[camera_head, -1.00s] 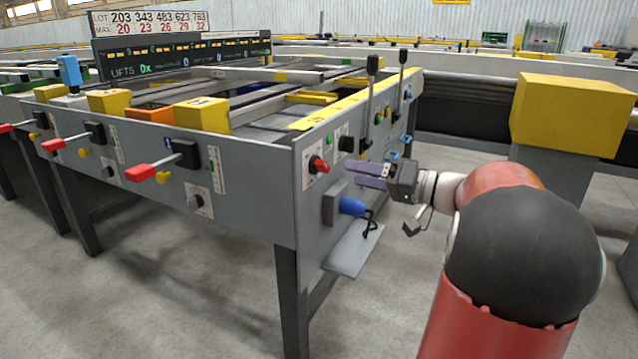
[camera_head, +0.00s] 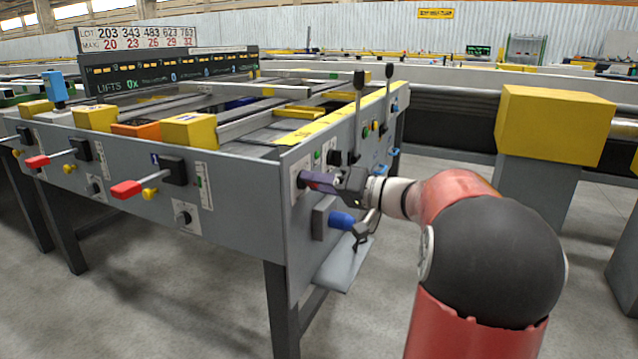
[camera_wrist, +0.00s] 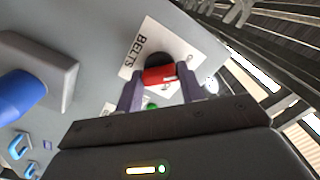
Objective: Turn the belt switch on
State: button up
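The belt switch (camera_wrist: 160,77) is a red knob on a dark round base, on a white plate marked BELTS (camera_wrist: 134,62). The plate looks tilted in the wrist view. My gripper (camera_wrist: 161,84) has one purple finger on each side of the red knob, and both look to touch it. In the head view my gripper (camera_head: 312,180) is at the right side panel of the table, near its front corner. The fingers hide most of the knob there.
A blue knob on a grey box (camera_head: 341,220) sits just below my gripper. Black levers (camera_head: 359,85) rise from the panel behind it. A small grey shelf (camera_head: 343,272) juts out below. A yellow-topped post (camera_head: 553,125) stands to the right, with open floor between.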

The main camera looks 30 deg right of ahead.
jog(key=c, duration=0.4)
jog(key=shift+c, duration=0.2)
jog(key=shift+m, duration=0.3)
jog(key=shift+m+p, duration=4.45)
jog(key=shift+m, duration=4.15)
jog(key=shift+f, duration=0.1)
jog(key=o, duration=1)
